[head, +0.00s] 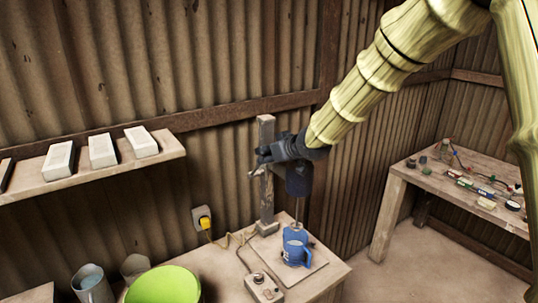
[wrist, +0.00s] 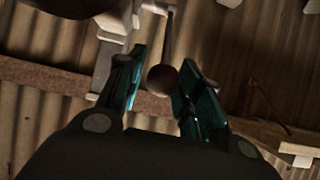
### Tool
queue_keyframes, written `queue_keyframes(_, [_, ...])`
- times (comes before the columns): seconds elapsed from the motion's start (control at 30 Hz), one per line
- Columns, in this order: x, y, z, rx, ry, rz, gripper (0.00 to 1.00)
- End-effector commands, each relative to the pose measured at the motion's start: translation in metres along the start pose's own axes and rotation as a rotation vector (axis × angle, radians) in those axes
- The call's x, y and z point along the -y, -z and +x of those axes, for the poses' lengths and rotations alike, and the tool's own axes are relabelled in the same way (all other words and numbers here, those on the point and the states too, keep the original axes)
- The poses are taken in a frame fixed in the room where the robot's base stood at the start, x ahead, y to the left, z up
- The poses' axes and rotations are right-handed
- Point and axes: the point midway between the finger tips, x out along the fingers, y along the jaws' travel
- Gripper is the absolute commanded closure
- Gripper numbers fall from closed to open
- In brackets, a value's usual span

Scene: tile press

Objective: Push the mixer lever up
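The mixer stands on the wooden table, with a wooden post (head: 266,190) and a dark mixer head (head: 299,181) partly behind my gripper. A thin rod runs from the head down into a blue jug (head: 296,246). In the wrist view, the lever (wrist: 169,42) ends in a round dark knob (wrist: 162,79). My gripper (head: 266,155) is at the post's upper part, beside the mixer head. In the wrist view, its teal fingers (wrist: 162,62) are apart, one on each side of the knob. A gap shows at the left finger; contact with the right finger is unclear.
A wall shelf (head: 90,172) with several pale blocks is at the left. A green bucket (head: 163,285) and a grey metal jug (head: 91,284) are at the lower left. A control box (head: 264,289) is at the table's front. A second table (head: 455,185) with small items stands right.

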Motion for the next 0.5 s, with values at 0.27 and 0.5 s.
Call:
queue_keyframes(0.27, [0.000, -0.001, -0.011, 0.001, 0.000, 0.001, 0.64])
queue_keyframes(0.5, [-0.001, -0.001, -0.047, -0.001, 0.000, 0.003, 0.64])
